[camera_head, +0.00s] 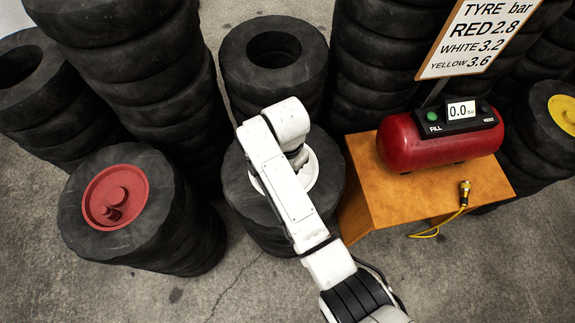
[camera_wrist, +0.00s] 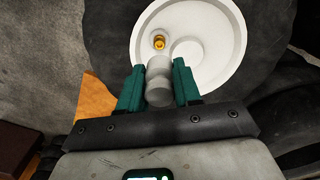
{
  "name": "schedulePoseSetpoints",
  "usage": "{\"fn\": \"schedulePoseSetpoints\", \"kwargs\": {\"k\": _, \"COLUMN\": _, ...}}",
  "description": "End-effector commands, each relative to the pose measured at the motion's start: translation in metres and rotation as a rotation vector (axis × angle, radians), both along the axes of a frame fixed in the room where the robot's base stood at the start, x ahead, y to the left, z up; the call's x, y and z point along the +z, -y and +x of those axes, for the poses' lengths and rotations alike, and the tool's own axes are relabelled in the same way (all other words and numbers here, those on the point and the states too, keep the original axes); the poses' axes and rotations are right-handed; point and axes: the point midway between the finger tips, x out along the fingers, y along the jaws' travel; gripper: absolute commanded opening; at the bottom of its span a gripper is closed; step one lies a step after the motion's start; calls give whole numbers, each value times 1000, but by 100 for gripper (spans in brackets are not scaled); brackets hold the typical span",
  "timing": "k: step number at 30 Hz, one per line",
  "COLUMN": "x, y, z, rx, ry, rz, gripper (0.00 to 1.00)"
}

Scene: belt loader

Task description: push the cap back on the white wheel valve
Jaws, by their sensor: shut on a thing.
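The white wheel (camera_wrist: 222,40) lies flat in a tyre on top of a stack. In the head view the wheel (camera_head: 312,172) is mostly covered by my arm. Its brass valve (camera_wrist: 159,42) stands bare near the wheel's edge in the wrist view. My gripper (camera_wrist: 159,80) has green fingers and is shut on a pale grey cap (camera_wrist: 158,90). The cap is between the fingertips, close to the valve. I cannot tell whether the cap touches it. In the head view the fingers and cap are hidden by my arm.
A wooden stand (camera_head: 425,187) with a red compressor (camera_head: 440,140) is right of the white wheel's stack. A yellow hose (camera_head: 428,234) with a brass end lies over its front edge. The red wheel (camera_head: 116,197) is at left, the yellow wheel (camera_head: 564,112) far right. Tall tyre stacks stand behind.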

Motion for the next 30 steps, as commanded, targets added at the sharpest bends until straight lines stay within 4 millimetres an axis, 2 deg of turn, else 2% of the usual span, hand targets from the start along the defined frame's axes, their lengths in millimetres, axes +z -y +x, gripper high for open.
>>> {"fn": "schedulePoseSetpoints", "kwargs": {"k": 6, "x": 3, "y": 0, "z": 0, "rx": -67, "ry": -1, "rz": 1, "gripper": 0}}
{"fn": "schedulePoseSetpoints", "kwargs": {"k": 24, "x": -51, "y": 0, "z": 0, "rx": -74, "ry": -1, "rz": 0, "gripper": 0}}
{"fn": "schedulePoseSetpoints", "kwargs": {"k": 30, "x": -59, "y": 0, "z": 0, "rx": -73, "ry": 0, "rz": 0, "gripper": 0}}
